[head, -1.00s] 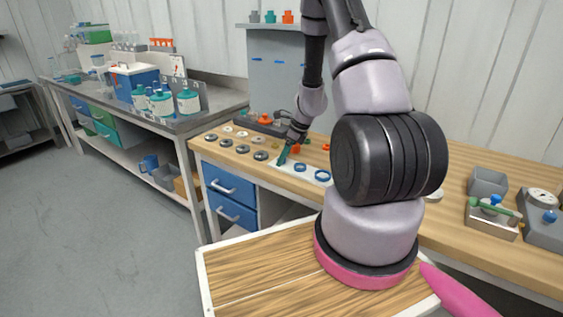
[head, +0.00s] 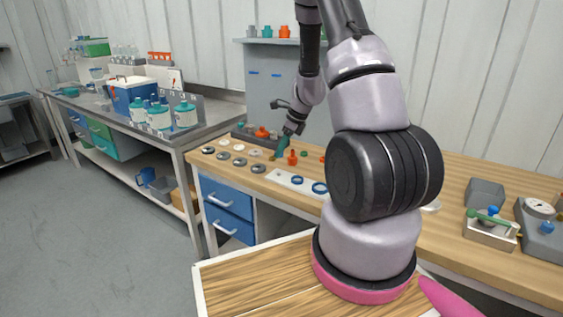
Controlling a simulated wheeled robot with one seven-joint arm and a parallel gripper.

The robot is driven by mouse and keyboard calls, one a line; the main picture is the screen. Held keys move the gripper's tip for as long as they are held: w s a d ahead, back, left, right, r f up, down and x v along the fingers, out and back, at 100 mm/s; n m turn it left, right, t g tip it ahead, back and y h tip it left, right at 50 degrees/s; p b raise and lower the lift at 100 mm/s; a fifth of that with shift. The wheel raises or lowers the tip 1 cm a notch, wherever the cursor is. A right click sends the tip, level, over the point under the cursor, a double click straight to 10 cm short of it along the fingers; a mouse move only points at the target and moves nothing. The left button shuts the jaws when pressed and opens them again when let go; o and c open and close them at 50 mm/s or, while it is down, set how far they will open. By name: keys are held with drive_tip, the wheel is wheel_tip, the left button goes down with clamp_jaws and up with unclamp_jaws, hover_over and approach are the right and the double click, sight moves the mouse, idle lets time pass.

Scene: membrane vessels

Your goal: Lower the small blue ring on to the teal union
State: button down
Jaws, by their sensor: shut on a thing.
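Two other blue rings lie on that strip, one (head: 297,180) left of the other (head: 320,187).
Several grey and pale discs (head: 240,162) lie in rows left of the strip. An orange fitting (head: 291,158) stands close right of the gripper, and a dark rack (head: 243,134) lies behind. Grey boxes (head: 486,193) stand at the bench's right. My arm hides the bench's middle.

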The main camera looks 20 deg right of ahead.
wheel_tip(320, 180, up, 6)
idle(0.5)
